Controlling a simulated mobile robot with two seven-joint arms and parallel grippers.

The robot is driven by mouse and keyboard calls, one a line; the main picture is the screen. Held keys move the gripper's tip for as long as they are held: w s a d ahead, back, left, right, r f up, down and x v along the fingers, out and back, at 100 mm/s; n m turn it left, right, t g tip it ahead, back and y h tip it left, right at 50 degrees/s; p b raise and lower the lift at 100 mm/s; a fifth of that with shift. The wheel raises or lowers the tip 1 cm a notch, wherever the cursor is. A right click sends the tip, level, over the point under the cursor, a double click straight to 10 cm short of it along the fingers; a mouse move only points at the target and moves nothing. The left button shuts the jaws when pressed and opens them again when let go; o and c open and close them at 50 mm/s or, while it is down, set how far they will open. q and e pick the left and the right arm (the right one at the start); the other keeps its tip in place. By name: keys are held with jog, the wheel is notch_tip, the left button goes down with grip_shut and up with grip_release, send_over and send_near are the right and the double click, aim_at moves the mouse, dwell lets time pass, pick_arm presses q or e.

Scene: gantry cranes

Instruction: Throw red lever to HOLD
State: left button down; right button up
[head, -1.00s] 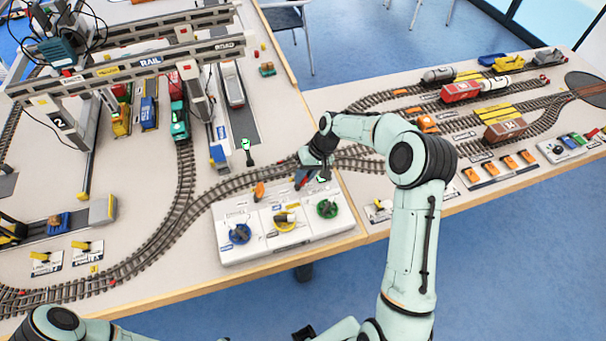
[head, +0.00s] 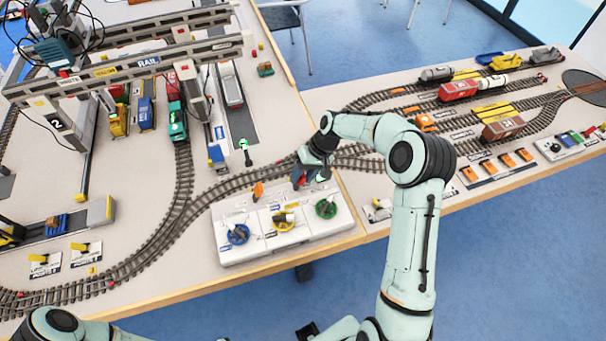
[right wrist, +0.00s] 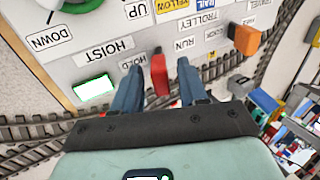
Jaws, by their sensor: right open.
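The red lever (right wrist: 159,74) stands up from the white control box (right wrist: 110,65) in the right wrist view, near the HOLD label (right wrist: 133,61); the RUN label (right wrist: 184,44) is on its other side. My right gripper (right wrist: 158,80) is open, with one blue-grey finger on each side of the lever. I cannot tell whether either finger touches it. In the head view the right gripper (head: 302,180) is low over the back right edge of the box (head: 300,244) and hides most of the lever. My left gripper is out of view.
An orange lever (head: 257,191) stands on the same box, left of my gripper. Blue (head: 238,234), yellow (head: 284,220) and green (head: 326,208) knobs are in front. Track (head: 232,186) runs behind the box. The gantry crane (head: 130,65) stands at the back left.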

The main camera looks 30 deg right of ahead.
jog(key=v, duration=1.3)
jog(key=shift+p, duration=0.35)
